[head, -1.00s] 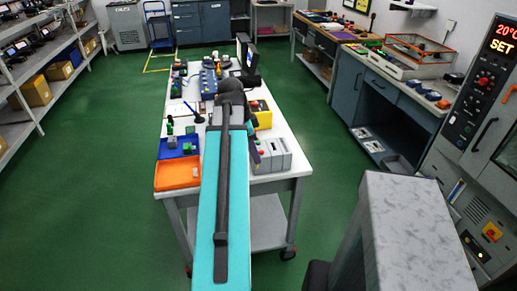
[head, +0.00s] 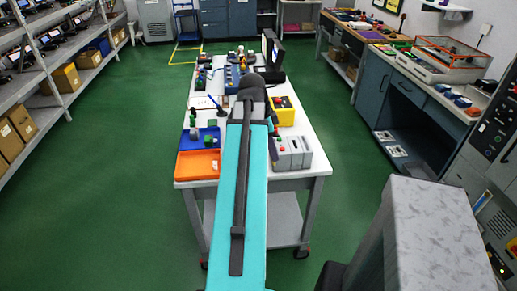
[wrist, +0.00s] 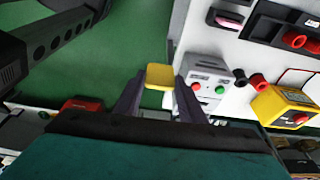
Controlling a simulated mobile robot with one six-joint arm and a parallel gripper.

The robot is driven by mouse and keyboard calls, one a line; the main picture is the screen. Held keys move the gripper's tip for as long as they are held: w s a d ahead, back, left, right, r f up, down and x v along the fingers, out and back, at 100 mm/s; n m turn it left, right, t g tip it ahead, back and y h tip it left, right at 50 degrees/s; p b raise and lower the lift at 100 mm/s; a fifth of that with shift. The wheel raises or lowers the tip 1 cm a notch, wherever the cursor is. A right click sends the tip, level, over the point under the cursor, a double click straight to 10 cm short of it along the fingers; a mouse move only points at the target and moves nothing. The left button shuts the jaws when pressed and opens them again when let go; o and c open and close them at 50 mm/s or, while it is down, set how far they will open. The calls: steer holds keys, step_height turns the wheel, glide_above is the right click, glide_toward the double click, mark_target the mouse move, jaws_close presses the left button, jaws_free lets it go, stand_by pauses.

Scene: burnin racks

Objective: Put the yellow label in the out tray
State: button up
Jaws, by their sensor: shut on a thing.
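The yellow label (wrist: 160,76) is a small yellow block in the wrist view. My gripper (wrist: 160,95) is shut on it, with one dark finger on each side. Green floor and the edge of the white table lie behind it in that view. In the head view my arm hides most of the gripper, and I cannot make out the label there. An orange tray (head: 198,164) lies at the table's near left corner, with a blue tray (head: 201,139) holding small green parts just behind it. I cannot tell which is the out tray.
The white table (head: 235,184) carries a grey box (head: 293,153) with buttons at its near right and a yellow box (head: 284,110) behind that. A monitor (head: 271,55) stands farther back. Shelving lines the left and a workbench the right. The green floor left of the table is clear.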

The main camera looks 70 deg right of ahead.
steer(key=w+a+n+t+h, duration=0.1)
steer(key=w+a+n, duration=0.45)
steer(key=w, duration=0.65)
steer(key=w+a+n+t, duration=0.1)
steer(key=w+a+n, duration=0.5)
steer(key=w, duration=0.6)
steer(key=w+a+n+t+h, duration=0.1)
steer(key=w+a+n, duration=0.3)
steer(key=w+a, duration=0.55)
steer(key=w+a+n+t+y, duration=0.1)
steer(key=w+a+n, duration=0.4)
steer(key=a, duration=0.6)
steer(key=w+a+n+t+y, duration=0.1)
steer(key=w+a+n, duration=0.4)
steer(key=a, duration=0.7)
steer(key=w+a+n+y, duration=0.1)
steer(key=w+a+n, duration=0.4)
steer(key=a, duration=0.7)
steer(key=w, duration=0.2)
steer(key=shift+w+f+t, duration=0.3)
steer(key=shift+t, duration=0.1)
steer(key=shift+s, duration=0.1)
